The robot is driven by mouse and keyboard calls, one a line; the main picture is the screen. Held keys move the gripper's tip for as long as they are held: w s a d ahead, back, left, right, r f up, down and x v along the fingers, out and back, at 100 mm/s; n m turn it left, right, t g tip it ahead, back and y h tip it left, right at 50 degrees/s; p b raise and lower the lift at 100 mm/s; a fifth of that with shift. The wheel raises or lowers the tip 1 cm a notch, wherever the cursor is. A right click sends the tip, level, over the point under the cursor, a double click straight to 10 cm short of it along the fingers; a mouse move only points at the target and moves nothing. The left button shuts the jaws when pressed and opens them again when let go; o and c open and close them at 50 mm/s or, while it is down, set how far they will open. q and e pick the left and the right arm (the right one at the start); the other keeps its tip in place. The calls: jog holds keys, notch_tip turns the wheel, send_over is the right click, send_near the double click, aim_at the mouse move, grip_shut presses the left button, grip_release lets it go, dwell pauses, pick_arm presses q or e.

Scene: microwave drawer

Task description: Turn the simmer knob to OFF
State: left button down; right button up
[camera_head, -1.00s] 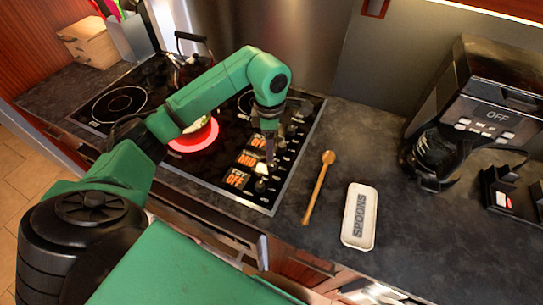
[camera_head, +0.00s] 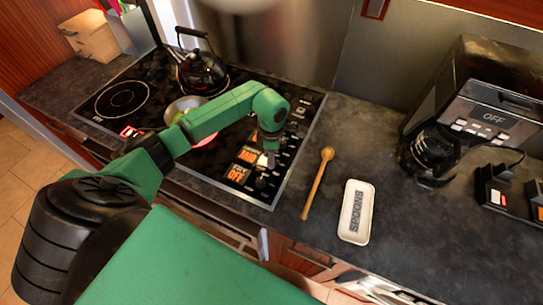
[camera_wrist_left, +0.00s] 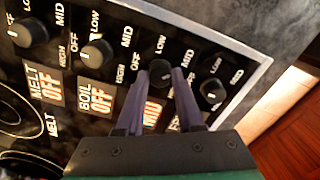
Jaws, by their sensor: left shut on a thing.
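The stove's control strip (camera_head: 285,165) carries a row of dark round knobs with lit orange label screens. In the left wrist view a dark knob (camera_wrist_left: 160,70) sits between the two purple fingers of my left gripper (camera_wrist_left: 160,80), which is shut on it. The orange screen (camera_wrist_left: 152,111) beside this knob reads MID; its name is mostly covered by a finger. In the head view my left gripper (camera_head: 270,158) points down at the strip, and the held knob is hidden there. My right gripper is not in view.
The neighbouring knobs (camera_wrist_left: 97,53) and (camera_wrist_left: 212,93) stand close on both sides of the fingers. A pan (camera_head: 185,108) and a black kettle (camera_head: 203,70) are on the stove. A wooden spoon (camera_head: 318,184) and a spoon rest (camera_head: 345,212) lie on the counter to the right.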

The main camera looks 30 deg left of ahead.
pick_arm(q)
jog(key=shift+n, duration=0.3)
jog(key=shift+f+n+b, duration=0.1)
jog(key=shift+n+b, duration=0.9)
jog(key=shift+n, duration=0.2)
jog(key=n+b, duration=0.2)
jog(key=n, duration=0.2)
jog(key=shift+n, duration=0.3)
jog(key=n+b, duration=0.2)
jog(key=n, duration=0.2)
jog(key=n+b, duration=0.1)
jog(key=n, duration=0.3)
jog(key=shift+b, duration=0.3)
jog(key=n+b, duration=0.1)
jog(key=n, duration=0.5)
jog(key=shift+b, duration=0.3)
jog(key=n, duration=0.6)
jog(key=shift+w+r+b, duration=0.15)
jog(key=shift+r+b, duration=0.1)
jog(key=shift+b, duration=0.15)
jog(key=shift+n, duration=0.3)
